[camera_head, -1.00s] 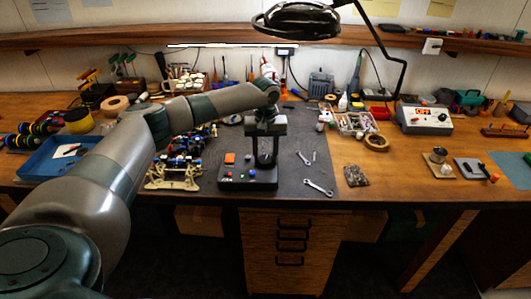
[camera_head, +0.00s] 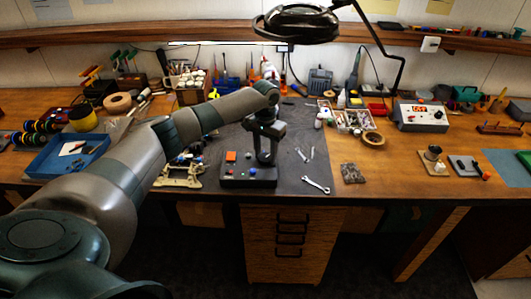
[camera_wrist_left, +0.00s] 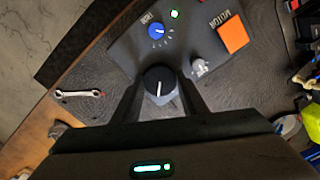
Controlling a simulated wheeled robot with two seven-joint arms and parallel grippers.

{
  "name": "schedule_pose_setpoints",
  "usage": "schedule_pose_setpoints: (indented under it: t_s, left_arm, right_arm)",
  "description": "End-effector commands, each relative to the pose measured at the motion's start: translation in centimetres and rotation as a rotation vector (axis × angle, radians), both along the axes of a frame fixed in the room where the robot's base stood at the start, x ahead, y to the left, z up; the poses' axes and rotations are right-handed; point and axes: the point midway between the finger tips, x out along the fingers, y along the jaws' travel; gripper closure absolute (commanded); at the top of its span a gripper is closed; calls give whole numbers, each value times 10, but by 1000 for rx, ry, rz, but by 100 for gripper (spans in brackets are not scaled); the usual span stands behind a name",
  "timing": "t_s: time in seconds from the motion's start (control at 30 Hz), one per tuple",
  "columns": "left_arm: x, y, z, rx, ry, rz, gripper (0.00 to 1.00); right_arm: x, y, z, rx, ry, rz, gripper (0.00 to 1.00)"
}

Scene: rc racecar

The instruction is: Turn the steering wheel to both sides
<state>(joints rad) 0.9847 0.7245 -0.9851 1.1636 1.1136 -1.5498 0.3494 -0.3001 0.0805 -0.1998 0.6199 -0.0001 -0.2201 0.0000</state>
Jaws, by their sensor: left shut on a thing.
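A black control box (camera_head: 235,181) stands on the dark mat near the table's front edge. In the left wrist view its face (camera_wrist_left: 125,45) carries an orange MOTOR button (camera_wrist_left: 233,34), a blue knob (camera_wrist_left: 160,31), a small grey knob (camera_wrist_left: 199,67) and a lit green lamp. A round black knob with a white line (camera_wrist_left: 159,80) sits between the fingertips. It looks like the steering wheel. My left gripper (camera_head: 266,158) comes down from above and is shut on this knob. The wrist view shows its fingers (camera_wrist_left: 160,95) on both sides of it. My right gripper is not in view.
A tan car-like part (camera_head: 178,176) lies left of the box, partly near my arm. Wrenches (camera_head: 316,184) lie to the right on the mat. A blue tray (camera_head: 65,155) is far left. A lamp (camera_head: 298,22) hangs above.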

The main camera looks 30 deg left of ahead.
Motion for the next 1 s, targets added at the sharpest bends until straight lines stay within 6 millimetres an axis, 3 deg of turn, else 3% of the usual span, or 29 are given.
schedule_pose_setpoints:
  t_s: [0.33,0.37,0.4,0.43,0.77,1.0]
  left_arm:
    - [1,0,1,0,-2,-3,83]
    - [1,0,1,0,-2,-3,54]
    - [1,0,1,0,-2,-3,44]
    - [1,0,1,0,-2,-2,42]
    - [0,0,1,0,-1,-2,42]
    - [1,0,14,-1,-3,-3,42]
  right_arm:
    - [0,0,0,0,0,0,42]
    - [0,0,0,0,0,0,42]
    - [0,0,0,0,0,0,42]
    - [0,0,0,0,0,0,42]
    - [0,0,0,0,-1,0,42]
    - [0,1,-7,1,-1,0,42]
